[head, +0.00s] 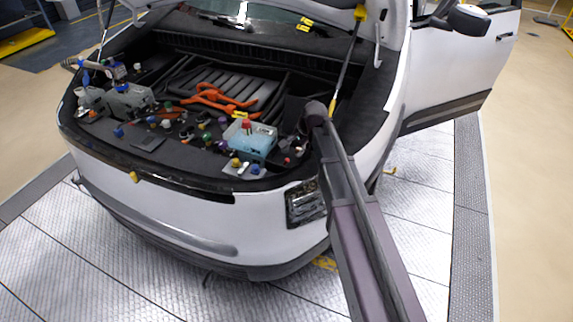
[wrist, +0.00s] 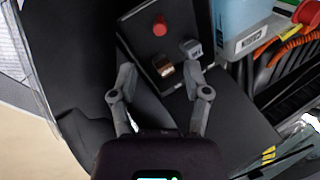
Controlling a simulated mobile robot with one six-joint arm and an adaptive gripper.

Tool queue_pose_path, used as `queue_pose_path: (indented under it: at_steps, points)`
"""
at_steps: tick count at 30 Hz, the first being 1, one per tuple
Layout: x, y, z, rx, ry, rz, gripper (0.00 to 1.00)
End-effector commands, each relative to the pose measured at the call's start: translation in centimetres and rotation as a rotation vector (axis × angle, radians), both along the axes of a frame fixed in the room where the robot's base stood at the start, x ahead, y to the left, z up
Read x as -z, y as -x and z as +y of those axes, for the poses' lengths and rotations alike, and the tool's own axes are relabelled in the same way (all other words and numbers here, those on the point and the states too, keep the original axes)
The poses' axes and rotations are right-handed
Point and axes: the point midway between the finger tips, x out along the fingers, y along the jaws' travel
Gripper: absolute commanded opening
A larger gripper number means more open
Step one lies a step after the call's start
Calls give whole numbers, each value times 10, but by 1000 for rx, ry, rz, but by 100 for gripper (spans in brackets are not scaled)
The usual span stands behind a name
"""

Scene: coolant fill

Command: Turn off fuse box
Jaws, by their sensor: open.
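In the wrist view a black box (wrist: 150,25), which looks like the fuse box, has a round red button (wrist: 160,26), a brown-copper knob or switch (wrist: 165,68) and a small grey part (wrist: 190,48). My gripper (wrist: 160,76) is open, with one finger on each side of the box's near end. The copper switch lies between the fingertips; I cannot tell if they touch the box. In the head view my arm reaches over the right front of the engine bay, and my gripper and the box cannot be made out clearly.
A light-blue reservoir (head: 250,142) with a red cap (head: 246,124) stands left of my arm; it also shows in the wrist view (wrist: 235,18). Orange cables (head: 215,96) lie behind it. Several coloured caps crowd the bay's front. The raised hood has a support strut (head: 347,65).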

Motion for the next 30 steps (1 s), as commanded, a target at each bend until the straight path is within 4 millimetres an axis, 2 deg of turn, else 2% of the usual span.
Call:
queue_pose_path:
  at_steps: [1, 30]
  points:
    - [8, -2, 1, 0, 0, 0, 61]
    - [82, -22, 24, 1, 0, 0, 61]
